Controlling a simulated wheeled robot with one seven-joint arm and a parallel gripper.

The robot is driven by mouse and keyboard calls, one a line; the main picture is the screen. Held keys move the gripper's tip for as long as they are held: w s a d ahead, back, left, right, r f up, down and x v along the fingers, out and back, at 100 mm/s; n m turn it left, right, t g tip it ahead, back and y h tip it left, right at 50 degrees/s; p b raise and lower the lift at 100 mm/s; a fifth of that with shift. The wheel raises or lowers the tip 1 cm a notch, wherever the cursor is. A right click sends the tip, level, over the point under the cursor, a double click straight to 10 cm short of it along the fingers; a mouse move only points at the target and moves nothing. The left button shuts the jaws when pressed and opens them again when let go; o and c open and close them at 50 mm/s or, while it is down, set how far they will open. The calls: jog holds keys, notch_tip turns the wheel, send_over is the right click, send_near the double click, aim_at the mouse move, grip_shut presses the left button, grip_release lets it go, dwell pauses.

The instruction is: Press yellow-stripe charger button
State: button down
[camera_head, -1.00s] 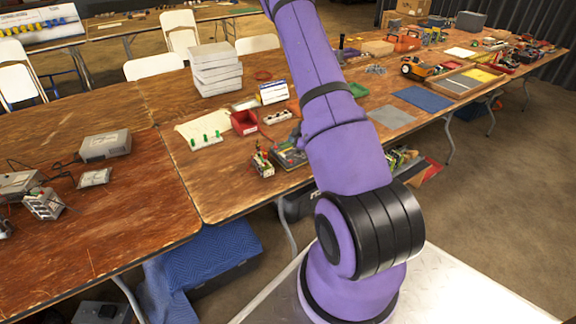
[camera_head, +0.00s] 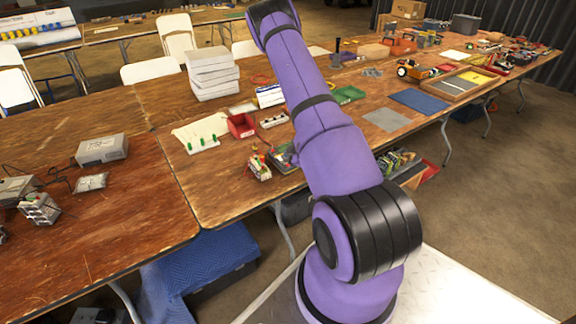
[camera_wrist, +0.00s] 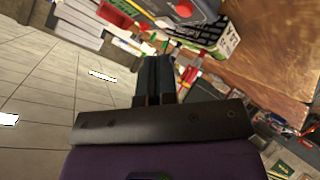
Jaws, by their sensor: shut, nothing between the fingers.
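My gripper (camera_wrist: 160,75) is at the middle of the wrist view, its dark fingers together and nothing visible between them. It is not visible in the head view, where my purple arm rises through the middle. Grey charger-like boxes, one at the back (camera_head: 102,149) and one at the left edge (camera_head: 15,190), sit on the left table with dark cables. I cannot make out a yellow stripe or a button on either. In the wrist view a grey device (camera_wrist: 188,10) with a red part shows at the top, beyond the fingers; I cannot tell what it is.
The brown wooden table (camera_head: 60,255) has bare room at its front. A red bin (camera_head: 241,126), a white stack (camera_head: 211,73) and a small circuit-like device (camera_head: 258,167) stand on the adjoining table. A blue cloth-covered box (camera_head: 205,265) lies below. White folding chairs stand behind.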

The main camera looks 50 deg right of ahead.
jog(key=shift+w+f, duration=0.15)
jog(key=shift+f, duration=0.9)
jog(key=shift+f, duration=0.1)
dwell(1.3)
jog(key=shift+w+d+f, duration=0.1)
jog(key=shift+f, duration=0.2)
jog(key=shift+f, duration=0.4)
dwell(0.6)
jog(key=shift+r, duration=0.8)
jog(key=shift+r, duration=0.15)
jog(key=shift+s+r, duration=0.2)
jog(key=shift+r, duration=0.55)
jog(key=shift+s+r, duration=0.15)
jog(key=shift+r, duration=0.65)
jog(key=shift+s+r, duration=0.2)
jog(key=shift+r, duration=0.55)
